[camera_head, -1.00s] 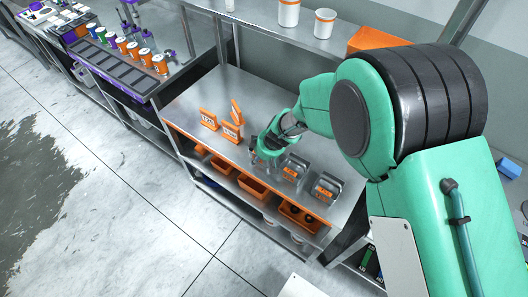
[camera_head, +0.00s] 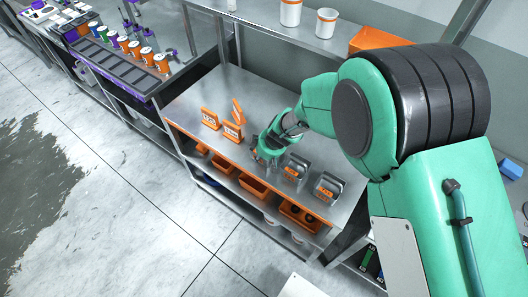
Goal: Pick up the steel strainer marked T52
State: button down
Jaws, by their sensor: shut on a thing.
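My gripper (camera_head: 262,158) is at the front part of the steel table, left of two grey steel strainers. It is shut on a small grey thing, apparently a strainer, which the fingers and the arm mostly hide. The nearer free strainer (camera_head: 295,169) stands just right of the gripper with an orange label on its front. A second strainer (camera_head: 328,187) stands further right, also with an orange label. The markings are too small to read, so I cannot tell which one is T52.
Orange labelled holders (camera_head: 210,119) stand left of the gripper. Orange bins (camera_head: 254,186) sit on the shelf below the steel table (camera_head: 195,95). White canisters (camera_head: 327,22) stand on the back shelf. The table's back left is clear.

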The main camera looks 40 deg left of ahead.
jog(key=shift+r, duration=0.15)
notch_tip(320, 180, up, 10)
jog(key=p, duration=0.2)
dwell(0.4)
